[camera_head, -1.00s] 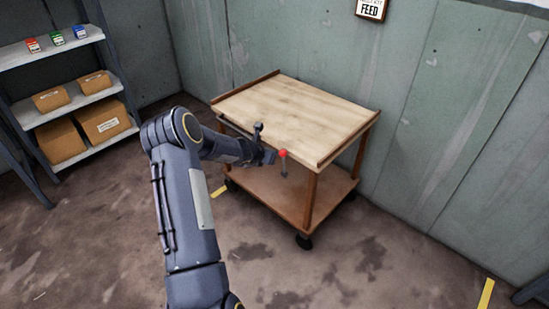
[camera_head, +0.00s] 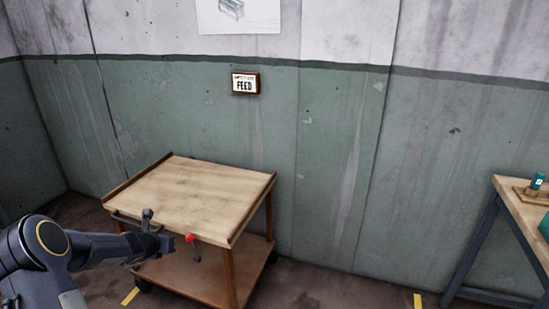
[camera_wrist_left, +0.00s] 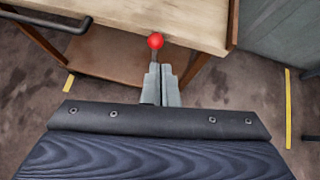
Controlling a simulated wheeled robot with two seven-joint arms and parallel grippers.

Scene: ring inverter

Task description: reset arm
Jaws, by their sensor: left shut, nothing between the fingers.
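My left arm comes in from the left in the head view. Its gripper (camera_head: 168,243) is at the near side of the wooden cart (camera_head: 192,195), low beside the tabletop's edge. In the left wrist view the two grey fingers (camera_wrist_left: 161,72) are together, with nothing between them. A red ball (camera_head: 190,237) on a grey stem is just beyond the fingertips; it also shows in the left wrist view (camera_wrist_left: 155,41). I cannot tell whether the fingers touch the stem. My right gripper is in neither view.
The cart's top is bare, with raised side rims and a lower shelf (camera_head: 190,278). A dark handle bar (camera_wrist_left: 55,23) runs along its near edge. A workbench (camera_head: 525,215) with teal items stands at the right.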

